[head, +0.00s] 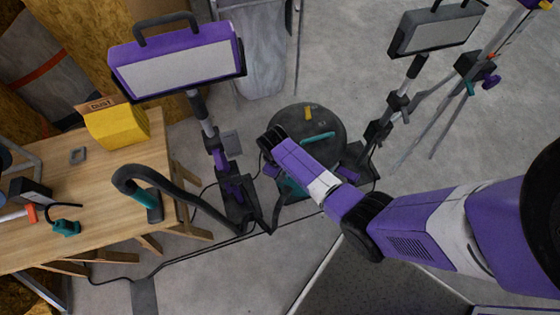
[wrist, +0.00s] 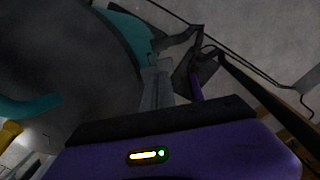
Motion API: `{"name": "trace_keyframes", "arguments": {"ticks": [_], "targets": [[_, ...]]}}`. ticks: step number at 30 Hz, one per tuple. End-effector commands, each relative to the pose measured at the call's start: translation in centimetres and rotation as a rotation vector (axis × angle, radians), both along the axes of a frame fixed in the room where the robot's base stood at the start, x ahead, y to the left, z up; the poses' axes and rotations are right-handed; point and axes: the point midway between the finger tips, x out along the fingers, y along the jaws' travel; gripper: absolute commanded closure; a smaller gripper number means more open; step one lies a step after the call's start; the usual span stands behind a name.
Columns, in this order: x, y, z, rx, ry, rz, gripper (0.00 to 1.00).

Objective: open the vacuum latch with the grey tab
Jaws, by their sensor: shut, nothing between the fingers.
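The vacuum (head: 300,118) stands on the floor with a round dark lid, a teal handle (head: 318,137) and a yellow knob (head: 308,113). In the wrist view its dark lid (wrist: 60,60) fills the left side, with a teal rim (wrist: 128,28) beyond. My gripper (wrist: 156,66) is shut and empty, its grey fingers pointing at the vacuum's edge below the teal rim. I cannot tell whether they touch it. I cannot make out the grey tab or the latch. In the head view my arm reaches across the vacuum's front and hides its near side and the gripper.
A purple work lamp (head: 178,62) stands close left of the vacuum, another lamp (head: 437,28) behind right. A black hose (head: 190,200) runs from the wooden table (head: 95,175) toward the vacuum. A yellow box (head: 118,126) sits on the table. Cables cross the floor; open floor lies behind right.

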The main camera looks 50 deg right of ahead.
Motion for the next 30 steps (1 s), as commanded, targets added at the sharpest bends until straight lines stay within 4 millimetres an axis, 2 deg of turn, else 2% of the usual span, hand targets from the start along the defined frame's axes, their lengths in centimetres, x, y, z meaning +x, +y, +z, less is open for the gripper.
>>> {"name": "trace_keyframes", "arguments": {"ticks": [30], "targets": [[-0.3,1.6,-0.6,-0.126,-0.017,0.000,1.00]]}}
